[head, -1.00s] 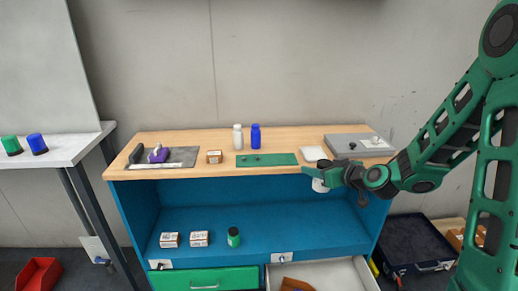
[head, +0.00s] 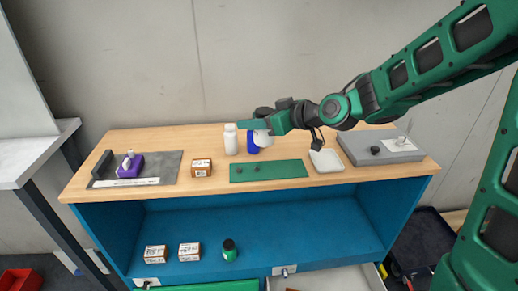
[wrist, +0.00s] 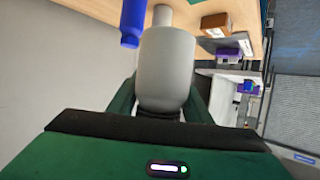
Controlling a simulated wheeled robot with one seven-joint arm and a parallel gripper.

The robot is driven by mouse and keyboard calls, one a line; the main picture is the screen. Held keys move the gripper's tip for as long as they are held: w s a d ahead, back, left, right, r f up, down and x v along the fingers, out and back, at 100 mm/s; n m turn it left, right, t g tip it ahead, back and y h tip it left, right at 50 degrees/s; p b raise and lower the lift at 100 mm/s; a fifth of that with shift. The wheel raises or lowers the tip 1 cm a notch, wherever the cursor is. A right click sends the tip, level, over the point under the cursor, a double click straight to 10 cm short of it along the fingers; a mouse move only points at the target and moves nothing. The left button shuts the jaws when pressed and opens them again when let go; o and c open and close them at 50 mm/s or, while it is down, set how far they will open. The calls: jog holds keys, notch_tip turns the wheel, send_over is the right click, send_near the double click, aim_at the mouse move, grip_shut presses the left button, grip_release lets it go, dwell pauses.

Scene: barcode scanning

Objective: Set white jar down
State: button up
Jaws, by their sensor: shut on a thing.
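My gripper (head: 254,131) is shut on a white jar (head: 263,138), held above the back part of the wooden tabletop. The held jar (wrist: 166,65) fills the middle of the wrist view between the fingers. In the head view it partly covers a blue bottle (head: 251,145) standing on the table. A white bottle (head: 231,139) stands just left of the blue one. Both bottles also show beyond the held jar in the wrist view, the blue one (wrist: 133,20) at the upper left and the white one (wrist: 162,15) at the top.
A green mat (head: 270,171) lies in front of the bottles, with a small box (head: 201,167) to its left. A scanner on a grey plate (head: 168,166) is at the left. A white square pad (head: 326,161) and a grey scale (head: 380,149) are at the right.

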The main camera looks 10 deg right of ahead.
jog(key=w+d+f, duration=0.4)
jog(key=w+d, duration=0.1)
jog(key=w+d+f, duration=0.3)
jog(key=shift+w+d, duration=0.15)
jog(key=shift+f, duration=1.95)
jog(key=o, duration=1.2)
jog(key=v, duration=1.2)
